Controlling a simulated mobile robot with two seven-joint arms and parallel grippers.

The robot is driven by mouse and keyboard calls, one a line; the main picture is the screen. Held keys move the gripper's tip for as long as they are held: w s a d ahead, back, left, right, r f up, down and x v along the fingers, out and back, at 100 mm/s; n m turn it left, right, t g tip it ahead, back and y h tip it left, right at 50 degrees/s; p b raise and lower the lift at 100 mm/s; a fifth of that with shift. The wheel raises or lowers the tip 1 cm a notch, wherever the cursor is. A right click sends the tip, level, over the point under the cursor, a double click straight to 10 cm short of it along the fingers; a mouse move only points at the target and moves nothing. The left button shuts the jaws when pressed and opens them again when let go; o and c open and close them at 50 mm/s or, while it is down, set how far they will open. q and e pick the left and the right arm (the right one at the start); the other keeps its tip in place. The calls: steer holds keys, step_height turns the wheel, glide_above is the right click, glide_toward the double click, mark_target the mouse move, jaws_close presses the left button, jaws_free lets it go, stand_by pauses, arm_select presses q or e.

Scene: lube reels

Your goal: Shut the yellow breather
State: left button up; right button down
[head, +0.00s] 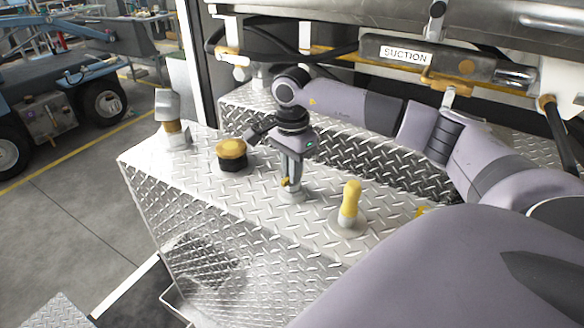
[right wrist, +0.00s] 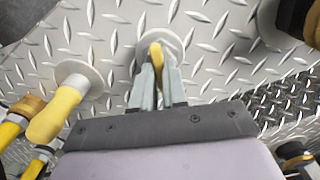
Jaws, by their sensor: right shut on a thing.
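My right gripper (head: 290,183) points down over the diamond-plate tank top. It is shut on a small yellow handle (right wrist: 156,54) that stands on a round pale base (right wrist: 174,40). In the head view the fingers hide most of this handle. A second yellow handle (head: 350,203) stands upright and free on its own round base, to the right of the gripper. It also shows at the left in the right wrist view (right wrist: 55,112). I cannot tell from the pictures which yellow part is the breather. My left gripper is not in view.
A black fitting with a yellow-brass cap (head: 232,153) stands left of the gripper. A grey capped brass fitting (head: 170,117) is at the tank's far left corner. The tank top (head: 215,190) is bare in front. A "SUCTION" plate (head: 405,55) and pipes hang behind my right arm.

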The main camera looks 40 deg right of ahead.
steer(key=m+p, duration=0.1)
steer(key=m, duration=1)
steer(key=shift+p, duration=0.4)
steer(key=shift+m, duration=1.6)
steer(key=shift+m+p, duration=0.3)
steer(key=c, duration=1.2)
jaws_free()
steer(key=shift+o, duration=0.2)
steer(key=shift+r+b, duration=0.35)
steer(key=shift+r, duration=3.3)
